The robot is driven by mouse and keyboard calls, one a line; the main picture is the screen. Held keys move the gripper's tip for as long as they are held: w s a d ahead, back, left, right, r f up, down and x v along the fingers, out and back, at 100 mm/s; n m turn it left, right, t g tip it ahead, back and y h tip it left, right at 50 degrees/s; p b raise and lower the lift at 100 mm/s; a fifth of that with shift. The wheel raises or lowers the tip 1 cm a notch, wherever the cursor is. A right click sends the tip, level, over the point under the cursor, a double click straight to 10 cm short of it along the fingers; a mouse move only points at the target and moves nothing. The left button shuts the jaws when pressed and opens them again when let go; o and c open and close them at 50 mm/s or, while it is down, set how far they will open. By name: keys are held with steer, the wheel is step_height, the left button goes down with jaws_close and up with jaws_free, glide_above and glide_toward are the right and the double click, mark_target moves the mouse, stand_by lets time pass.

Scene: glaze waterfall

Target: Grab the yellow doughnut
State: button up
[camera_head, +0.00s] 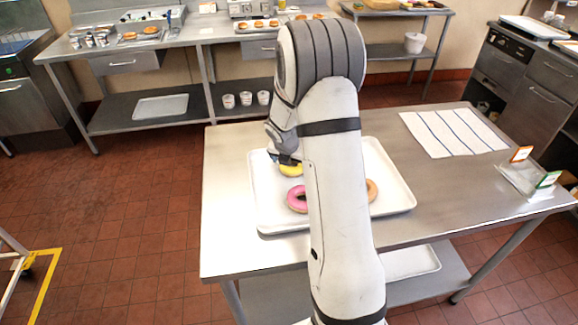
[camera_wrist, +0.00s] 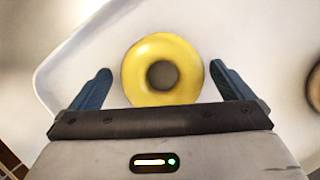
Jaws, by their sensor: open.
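The yellow doughnut (camera_wrist: 136,74) lies flat on the white tray (camera_wrist: 65,75) in the wrist view. My gripper (camera_wrist: 163,82) is open, with one blue finger on each side of the doughnut. A gap shows between the left finger and the doughnut; the right finger is close to its edge. In the head view the yellow doughnut (camera_head: 291,170) shows only in part below my gripper (camera_head: 287,161), and my arm hides much of the tray (camera_head: 272,222). I cannot tell how high the fingers are above the tray.
A pink doughnut (camera_head: 297,199) lies near the yellow one on the tray. Another doughnut (camera_head: 371,190) is partly hidden behind my arm. A striped cloth (camera_head: 453,132) and a small clear holder with cards (camera_head: 524,180) are on the table's right. The table's left front corner is clear.

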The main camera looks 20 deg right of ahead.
steer(key=c, duration=0.9)
steer(key=shift+r, duration=0.15)
